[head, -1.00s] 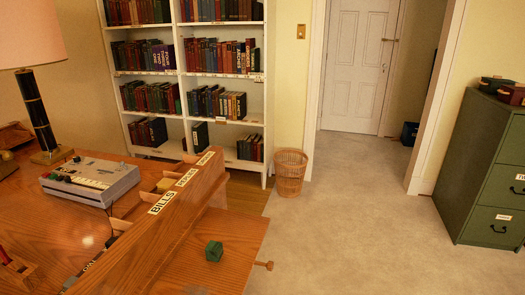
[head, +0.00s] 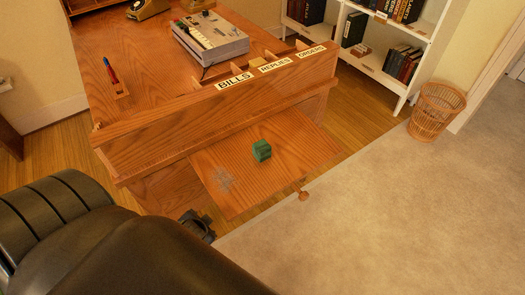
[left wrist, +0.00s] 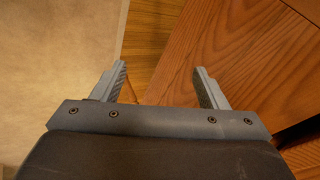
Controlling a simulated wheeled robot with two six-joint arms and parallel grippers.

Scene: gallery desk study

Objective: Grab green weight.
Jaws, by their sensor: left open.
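The green weight (head: 262,150) is a small dark green block on the pull-out wooden board (head: 310,150) at the side of the desk. My left gripper (head: 197,225) is mostly hidden behind my own arm in the head view, low and left of the board and apart from the weight. In the left wrist view my left gripper (left wrist: 158,75) is open, with nothing between its fingers. The weight does not show in that view. My right gripper is not in view.
The desk (head: 140,65) has a raised ledge with labels such as BILLS above the board. A grey device (head: 210,38) stands on it. The board has a round knob (head: 303,195) at its front edge. A wicker basket (head: 436,112) stands right. Carpet (head: 400,220) in front is clear.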

